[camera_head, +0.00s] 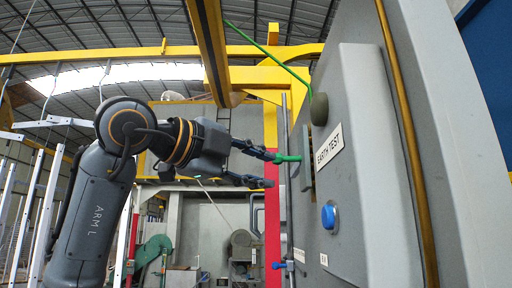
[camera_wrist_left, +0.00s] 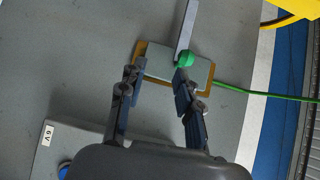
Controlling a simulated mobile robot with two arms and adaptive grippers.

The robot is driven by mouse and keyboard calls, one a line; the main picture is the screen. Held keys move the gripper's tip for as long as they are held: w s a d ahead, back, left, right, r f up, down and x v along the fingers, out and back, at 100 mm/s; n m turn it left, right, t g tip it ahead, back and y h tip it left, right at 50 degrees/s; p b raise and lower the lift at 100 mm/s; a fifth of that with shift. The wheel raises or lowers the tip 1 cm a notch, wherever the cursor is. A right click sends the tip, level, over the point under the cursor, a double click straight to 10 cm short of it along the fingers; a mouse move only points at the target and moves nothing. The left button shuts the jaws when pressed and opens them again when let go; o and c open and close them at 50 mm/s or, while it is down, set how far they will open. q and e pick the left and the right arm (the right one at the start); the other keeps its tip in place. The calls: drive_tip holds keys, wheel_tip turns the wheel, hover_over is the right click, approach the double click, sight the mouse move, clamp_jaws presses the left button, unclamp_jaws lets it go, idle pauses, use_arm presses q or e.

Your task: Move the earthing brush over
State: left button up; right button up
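What looks like the earthing brush shows as a green knob (camera_head: 287,158) standing out from a grey plate (camera_head: 306,160) on the grey panel, left of the "EARTH TEST" label. In the left wrist view, the green knob (camera_wrist_left: 185,59) sits over the grey plate (camera_wrist_left: 160,62), which has a brass-coloured edge. My left gripper (camera_head: 271,169) is open, its fingers apart and pointing at the panel. In the left wrist view, the left gripper (camera_wrist_left: 158,78) has one fingertip close beside the knob. Contact cannot be told.
The grey panel carries a blue button (camera_head: 329,216), a dark round knob (camera_head: 319,109) with a green cable (camera_head: 270,57) above it, and a brass rail (camera_head: 409,140). A yellow beam (camera_head: 211,45) hangs overhead. A red and yellow post (camera_head: 271,200) stands behind the gripper.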

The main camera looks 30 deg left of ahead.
use_arm(q)
drive_tip(key=s+a+r+n+t+y, duration=0.1)
drive_tip(key=s+r+n+y, duration=0.1)
drive_tip(key=s+r, duration=0.1)
drive_tip(key=w+d+p, duration=0.1)
drive_tip(key=w+p, duration=0.2)
drive_tip(key=w, duration=0.4)
drive_tip(key=shift+w+d+m, duration=0.1)
drive_tip(key=shift+w+m, duration=0.15)
drive_tip(key=shift+m, duration=0.05)
drive_tip(key=shift+c, duration=0.8)
drive_tip(key=shift+f, duration=0.1)
drive_tip(key=c, duration=0.5)
